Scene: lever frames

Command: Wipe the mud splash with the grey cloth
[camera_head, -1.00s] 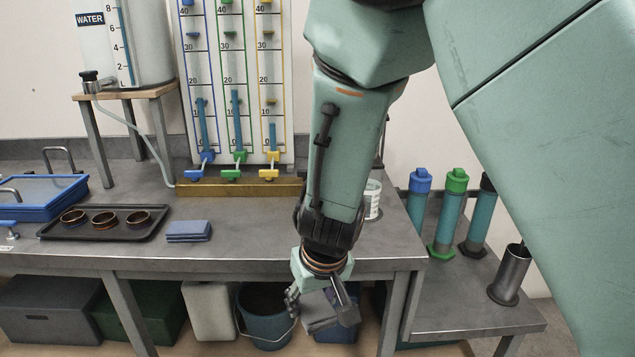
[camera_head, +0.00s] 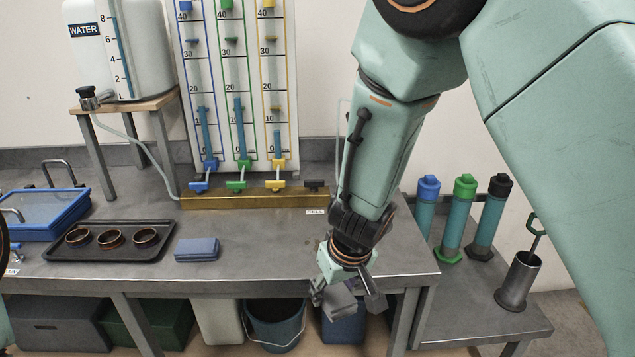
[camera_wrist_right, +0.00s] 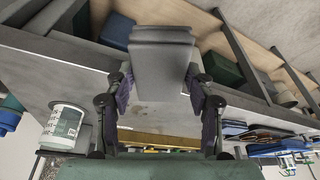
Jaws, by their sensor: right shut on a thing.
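My right gripper (camera_head: 345,292) hangs at the front edge of the bench (camera_head: 275,262). It is shut on the grey cloth (camera_head: 341,302), a folded pad. The cloth also shows between the fingers in the right wrist view (camera_wrist_right: 162,62). Faint brownish marks, possibly the mud splash (camera_wrist_right: 146,136), show on the grey bench top in the right wrist view. I cannot make out the splash in the head view, where my right arm covers part of the bench. My left gripper is not in view.
A blue folded cloth (camera_head: 197,249) lies beside a black tray (camera_head: 107,242) with three rings. A brass manifold (camera_head: 255,199) with levers stands at the back. A white tub (camera_wrist_right: 66,126) shows in the wrist view. Capped tubes (camera_head: 457,216) and a metal cylinder (camera_head: 518,281) stand right.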

